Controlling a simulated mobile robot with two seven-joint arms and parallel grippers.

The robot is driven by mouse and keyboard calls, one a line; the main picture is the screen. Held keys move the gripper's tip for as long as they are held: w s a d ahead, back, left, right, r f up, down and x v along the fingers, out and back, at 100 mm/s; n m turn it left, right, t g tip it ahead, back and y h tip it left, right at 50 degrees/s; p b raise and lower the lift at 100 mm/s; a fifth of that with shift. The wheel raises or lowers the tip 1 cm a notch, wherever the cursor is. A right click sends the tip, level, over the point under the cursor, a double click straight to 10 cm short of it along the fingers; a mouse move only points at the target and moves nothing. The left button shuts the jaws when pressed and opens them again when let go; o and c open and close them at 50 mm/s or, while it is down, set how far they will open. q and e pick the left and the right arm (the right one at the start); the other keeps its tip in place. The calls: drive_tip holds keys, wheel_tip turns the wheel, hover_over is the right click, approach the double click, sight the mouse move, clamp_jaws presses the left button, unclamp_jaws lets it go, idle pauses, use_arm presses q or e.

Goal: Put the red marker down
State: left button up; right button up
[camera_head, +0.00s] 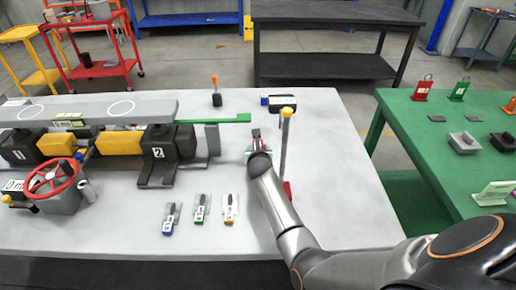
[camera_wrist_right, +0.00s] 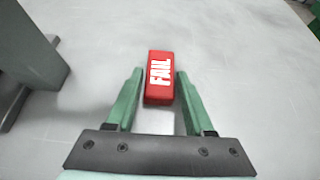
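The red marker (camera_wrist_right: 159,78), a small red block with white "FAIL" lettering, lies between the fingers of my right gripper (camera_wrist_right: 160,72) in the right wrist view. A narrow strip of grey shows between the block and each green finger, so the gripper looks slightly open around it. The block appears to be at or close to the grey tabletop; exact contact cannot be told. In the head view my right gripper (camera_head: 257,146) is low over the white table (camera_head: 330,135), and the marker is mostly hidden there. My left gripper is not in view.
A post with a yellow top (camera_head: 287,112) stands close by my right gripper. Several small tagged tools (camera_head: 201,208) lie at the table's front. A jack rig with a red handwheel (camera_head: 52,180) fills the left. A green table (camera_head: 435,140) stands at the right.

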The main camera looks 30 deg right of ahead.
clamp_jaws()
drive_tip(key=shift+r, duration=0.1)
idle(0.3)
